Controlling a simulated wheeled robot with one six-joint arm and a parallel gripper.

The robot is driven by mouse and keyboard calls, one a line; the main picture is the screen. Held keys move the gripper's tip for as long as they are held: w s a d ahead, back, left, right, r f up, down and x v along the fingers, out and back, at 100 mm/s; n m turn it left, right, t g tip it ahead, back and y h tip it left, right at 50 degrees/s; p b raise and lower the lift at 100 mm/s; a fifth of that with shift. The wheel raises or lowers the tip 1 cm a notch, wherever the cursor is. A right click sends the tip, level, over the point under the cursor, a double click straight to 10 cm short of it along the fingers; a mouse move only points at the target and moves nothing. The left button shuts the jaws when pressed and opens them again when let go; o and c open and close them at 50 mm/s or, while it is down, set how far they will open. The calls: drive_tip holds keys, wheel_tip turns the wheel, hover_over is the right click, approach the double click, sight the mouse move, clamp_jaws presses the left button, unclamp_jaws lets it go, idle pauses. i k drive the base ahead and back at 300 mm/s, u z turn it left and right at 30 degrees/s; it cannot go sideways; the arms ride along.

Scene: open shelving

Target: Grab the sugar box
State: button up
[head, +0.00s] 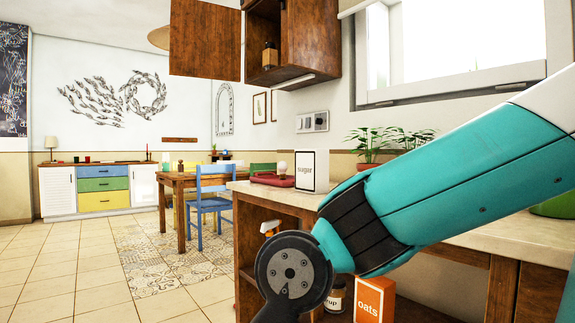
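The sugar box (311,171) is white with a dark border and the word "sugar" on its front. It stands upright on the pale countertop (262,187), near the counter's far end. My teal arm crosses the right half of the view in front of the counter, and its dark elbow joint hangs below and in front of the box. My gripper is outside the picture, so its state and its distance from the box do not show.
A red tray (272,179) with a small pale bulb-like object lies left of the box. Potted plants (368,150) stand behind. An orange oats box (374,299) and a partly hidden jar (336,296) are on the shelf below. An open wall cabinet (307,35) hangs above. Tiled floor at left is clear.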

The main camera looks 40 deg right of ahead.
sight(311, 167)
drive_tip(key=u, duration=0.5)
drive_tip(key=i, duration=1.25)
drive_tip(key=z, duration=0.45)
